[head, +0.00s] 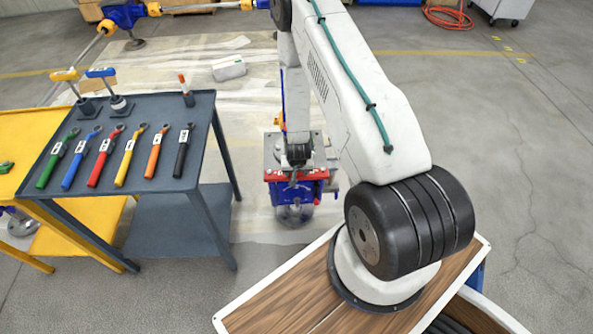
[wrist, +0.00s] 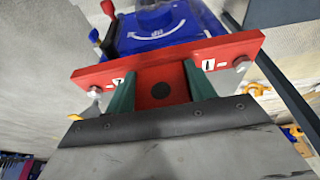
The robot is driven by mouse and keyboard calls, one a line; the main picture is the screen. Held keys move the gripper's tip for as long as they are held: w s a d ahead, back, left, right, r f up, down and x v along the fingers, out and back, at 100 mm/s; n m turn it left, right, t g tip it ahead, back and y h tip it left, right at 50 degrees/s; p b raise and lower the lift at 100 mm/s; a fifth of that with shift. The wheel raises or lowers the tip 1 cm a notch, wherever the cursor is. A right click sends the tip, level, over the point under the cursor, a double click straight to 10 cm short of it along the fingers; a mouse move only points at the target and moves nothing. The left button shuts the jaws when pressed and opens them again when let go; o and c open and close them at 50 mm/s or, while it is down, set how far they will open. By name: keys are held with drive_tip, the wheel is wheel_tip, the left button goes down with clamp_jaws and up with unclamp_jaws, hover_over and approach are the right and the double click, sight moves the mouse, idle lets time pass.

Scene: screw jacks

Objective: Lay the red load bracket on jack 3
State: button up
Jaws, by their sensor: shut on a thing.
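The red load bracket (wrist: 237,49) spans the wrist view, with a bolt at each end, two small white labels and a dark round hole in its middle part. My gripper (wrist: 160,87) has its green fingers closed on that middle part. In the head view the bracket (head: 318,174) shows below my gripper (head: 298,160), level or nearly so. A blue jack (wrist: 150,35) with a white curved arrow lies just beyond the bracket; its blue body also shows under the bracket in the head view (head: 291,193). I cannot tell whether bracket and jack touch, nor read a jack number.
A dark grey cart (head: 60,165) at left carries several coloured wrenches and a few upright tools. A yellow cart (head: 90,240) adjoins it. Blue and yellow pipework (head: 125,15) stands at the back left. The floor at right (head: 510,150) is clear.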

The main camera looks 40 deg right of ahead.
drive_tip(key=o, duration=1.3)
drive_tip(key=shift+c, duration=0.2)
drive_tip(key=s+a+r+n, duration=0.2)
drive_tip(key=s+a+r, duration=0.3)
drive_tip(key=r, duration=1.4)
drive_tip(key=s+a+r+n+g+y, duration=0.1)
drive_tip(key=s+a+r, duration=0.5)
drive_tip(key=s+r, duration=0.7)
drive_tip(key=s+a+r+n+y, duration=0.1)
drive_tip(key=s+a+r+n, duration=0.2)
drive_tip(key=s+r, duration=0.6)
wheel_tip(320, 180, up, 16)
drive_tip(key=a, duration=0.2)
drive_tip(key=shift+a+f+n, duration=0.15)
drive_tip(key=shift+a+n, duration=0.15)
drive_tip(key=shift+n, duration=0.1)
